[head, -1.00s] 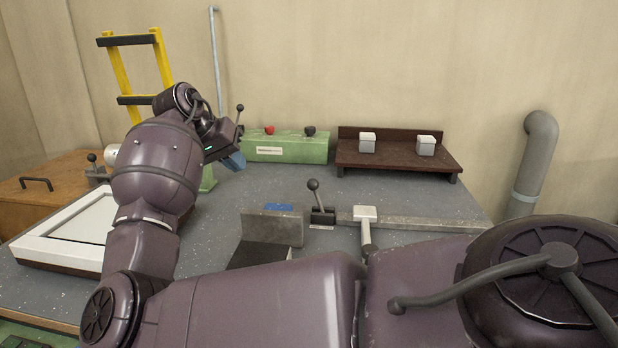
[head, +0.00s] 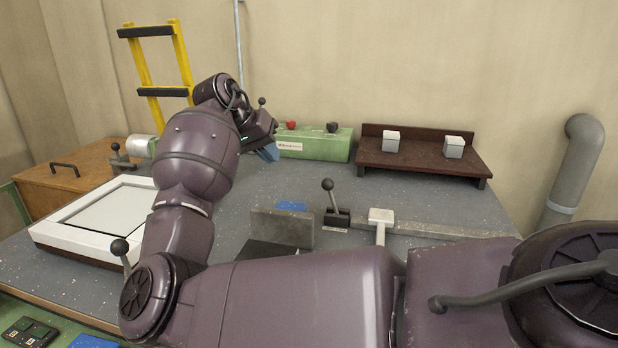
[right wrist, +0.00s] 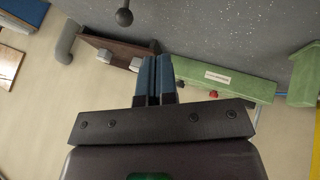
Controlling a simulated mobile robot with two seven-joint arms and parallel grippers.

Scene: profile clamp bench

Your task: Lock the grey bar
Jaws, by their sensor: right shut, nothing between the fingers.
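A long grey bar (head: 438,230) lies on the bench at right centre in the head view. My right arm hides part of the area in front of it. A white-headed clamp piece (head: 381,216) stands at the bar. A black lever base (head: 336,219) with an upright ball-topped lever (head: 328,186) is at the bar's left end. My right gripper (head: 269,152) is shut and empty, far left of the bar, near the green box. Its blue fingers (right wrist: 154,78) are together in the right wrist view. My left gripper is not in view.
A green box (head: 315,145) with red and black knobs and a brown shelf (head: 420,160) with two white-grey blocks stand at the back. A white framed tray (head: 98,218) lies at left. A black ball knob (right wrist: 124,17) shows beyond the fingers in the right wrist view.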

